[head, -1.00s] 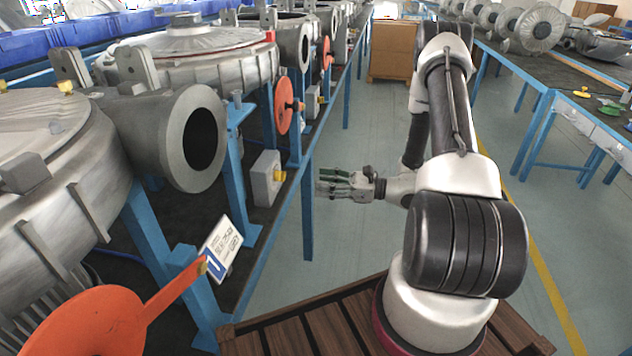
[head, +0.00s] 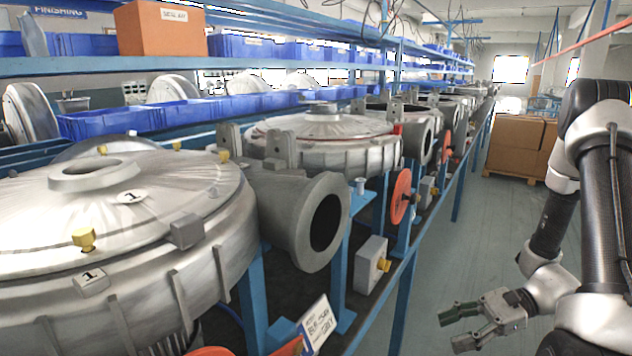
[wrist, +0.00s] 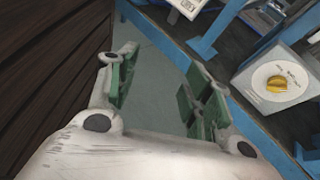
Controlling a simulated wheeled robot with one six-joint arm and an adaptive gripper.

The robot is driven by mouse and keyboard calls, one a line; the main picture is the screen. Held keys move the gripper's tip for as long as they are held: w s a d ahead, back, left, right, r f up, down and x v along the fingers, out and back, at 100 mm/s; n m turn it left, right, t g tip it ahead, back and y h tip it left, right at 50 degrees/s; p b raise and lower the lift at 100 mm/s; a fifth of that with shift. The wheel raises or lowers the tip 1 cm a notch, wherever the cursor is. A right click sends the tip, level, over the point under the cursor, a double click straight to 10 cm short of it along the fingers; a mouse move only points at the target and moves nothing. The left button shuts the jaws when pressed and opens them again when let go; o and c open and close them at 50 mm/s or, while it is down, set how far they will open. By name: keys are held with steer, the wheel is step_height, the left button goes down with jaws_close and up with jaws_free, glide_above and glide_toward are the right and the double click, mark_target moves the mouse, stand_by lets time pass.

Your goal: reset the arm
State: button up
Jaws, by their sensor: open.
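My gripper (head: 461,327) is at the lower right of the head view, in the free space beside the bench. Its green-padded fingers stand apart with nothing between them. In the wrist view my gripper (wrist: 158,88) is open over the bare grey floor. My arm runs up along the right edge of the head view, bent, and part of it is cut off by the frame.
A blue bench frame (head: 403,300) carries large metal blower housings (head: 150,210) on the left. A grey box with a yellow knob (head: 371,265) sits near its edge. An orange disc (head: 401,196) stands farther back.

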steer(key=s+d+r+n+g+h, duration=0.1)
steer(key=s+d+r+n+h, duration=0.35)
steer(key=r+n, duration=0.2)
steer(key=s+d+r+n+g+h, duration=0.1)
steer(key=s+d+r+n+h, duration=0.2)
steer(key=r+n+h, duration=0.3)
step_height(320, 180, up, 16)
steer(key=s+a+n+t+h, duration=0.1)
steer(key=s+n+t+h, duration=0.1)
steer(key=t, duration=0.4)
steer(key=shift+a+f+n+t+h, duration=0.25)
steer(key=shift+a+n+t+h, duration=0.25)
steer(key=shift+n, duration=0.55)
steer(key=shift+d, duration=0.15)
